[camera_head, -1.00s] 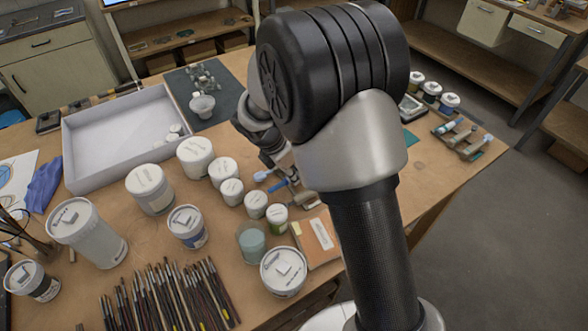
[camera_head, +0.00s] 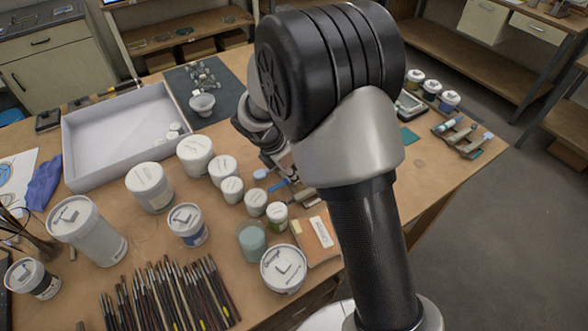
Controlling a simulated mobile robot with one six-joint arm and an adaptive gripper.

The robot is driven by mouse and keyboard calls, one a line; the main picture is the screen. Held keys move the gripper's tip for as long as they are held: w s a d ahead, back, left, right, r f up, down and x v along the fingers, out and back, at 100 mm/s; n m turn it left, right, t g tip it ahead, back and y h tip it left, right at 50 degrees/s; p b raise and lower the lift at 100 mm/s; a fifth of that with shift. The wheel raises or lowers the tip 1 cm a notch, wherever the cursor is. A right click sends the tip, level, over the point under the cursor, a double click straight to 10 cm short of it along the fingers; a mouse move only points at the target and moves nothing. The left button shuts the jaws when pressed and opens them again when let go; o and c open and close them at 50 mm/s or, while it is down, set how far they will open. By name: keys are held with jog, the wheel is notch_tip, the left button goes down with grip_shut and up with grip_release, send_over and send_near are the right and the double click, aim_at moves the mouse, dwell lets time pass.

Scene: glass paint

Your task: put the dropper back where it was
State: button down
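Light-blue-ended slim items lie in a small wooden rack (camera_head: 468,136) at the right end of the table; they may be droppers, but they are too small to be sure. A pale blue rounded thing (camera_head: 260,174) and a blue strip (camera_head: 278,185) lie mid-table near my gripper; I cannot tell whether either is a dropper. My gripper (camera_head: 287,170) points down over the middle of the table, beyond the white jars. My own arm covers most of it, so its fingers and anything between them cannot be made out.
White lidded jars (camera_head: 195,157) crowd the table's middle. Brushes (camera_head: 165,300) cover the front. Small jars (camera_head: 432,90) stand at the far right. Bare table shows near the right edge.

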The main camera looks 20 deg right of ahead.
jog(key=shift+f, duration=0.25)
jog(key=c, duration=1.4)
grip_release()
jog(key=v, duration=1.2)
jog(key=s+d+r+m+y, duration=0.1)
jog(key=s+d+r+m, duration=0.2)
jog(key=s+r+m, duration=0.35)
jog(key=s+r+m+t+y, duration=0.1)
jog(key=s+m, duration=0.4)
jog(key=s, duration=0.1)
jog(key=s+d+r+m+t+y, duration=0.1)
jog(key=s+m, duration=0.4)
jog(key=s, duration=0.2)
jog(key=s+r+m+y, duration=0.1)
jog(key=s+m, duration=0.5)
jog(key=shift+s+d+t, duration=0.2)
jog(key=shift+s+t, duration=0.1)
jog(key=shift+t, duration=0.1)
